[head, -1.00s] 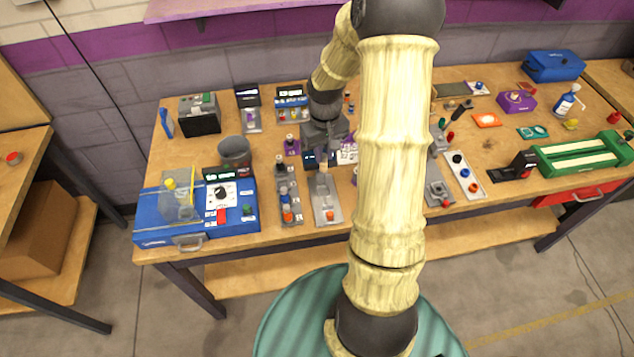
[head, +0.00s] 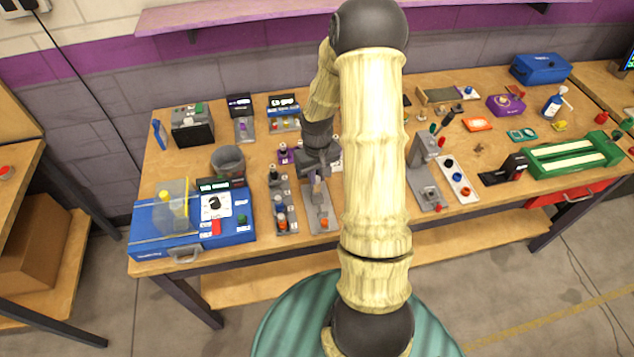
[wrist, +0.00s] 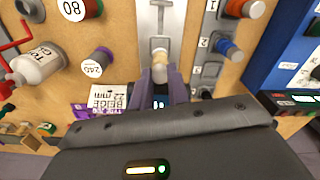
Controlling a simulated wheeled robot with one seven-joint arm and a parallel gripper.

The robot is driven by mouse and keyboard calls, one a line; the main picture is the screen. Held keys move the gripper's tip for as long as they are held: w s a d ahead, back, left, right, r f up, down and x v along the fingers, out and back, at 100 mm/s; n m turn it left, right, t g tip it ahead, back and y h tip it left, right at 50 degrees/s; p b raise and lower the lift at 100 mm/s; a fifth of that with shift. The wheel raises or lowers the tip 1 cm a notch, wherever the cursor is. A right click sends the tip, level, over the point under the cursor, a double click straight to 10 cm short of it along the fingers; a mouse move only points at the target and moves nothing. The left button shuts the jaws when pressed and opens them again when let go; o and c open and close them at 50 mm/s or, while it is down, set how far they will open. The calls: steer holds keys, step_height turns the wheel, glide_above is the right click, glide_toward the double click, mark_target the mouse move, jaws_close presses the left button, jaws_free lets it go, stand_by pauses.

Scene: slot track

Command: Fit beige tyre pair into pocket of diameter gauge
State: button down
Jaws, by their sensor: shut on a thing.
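My gripper (wrist: 161,88) is shut on the beige tyre pair (wrist: 159,62), a small pale cylinder between the purple fingertips in the wrist view. In the head view my gripper (head: 316,182) is over a long grey plate (head: 321,212), which appears to be the diameter gauge. The plate (wrist: 158,18) also shows in the wrist view, running beyond the fingertips. The gripper and tyre pair cover part of it, so its pocket is not clearly visible. I cannot tell whether the tyre pair touches the plate.
A grey rack with coloured pegs (head: 279,199) stands close on the left. A blue machine (head: 190,228) is farther left. A card reading BEIGE 22 mm (wrist: 108,97) lies beside the gripper.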

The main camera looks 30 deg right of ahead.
mark_target(317, 178)
steer(key=shift+f+p, duration=0.3)
steer(key=shift+f, duration=1.55)
steer(key=shift+f, duration=0.1)
steer(key=c, duration=1.3)
jaws_free()
steer(key=shift+c, duration=0.2)
step_height(317, 178, up, 12)
steer(key=shift+r+b, duration=0.15)
steer(key=shift+b, duration=0.4)
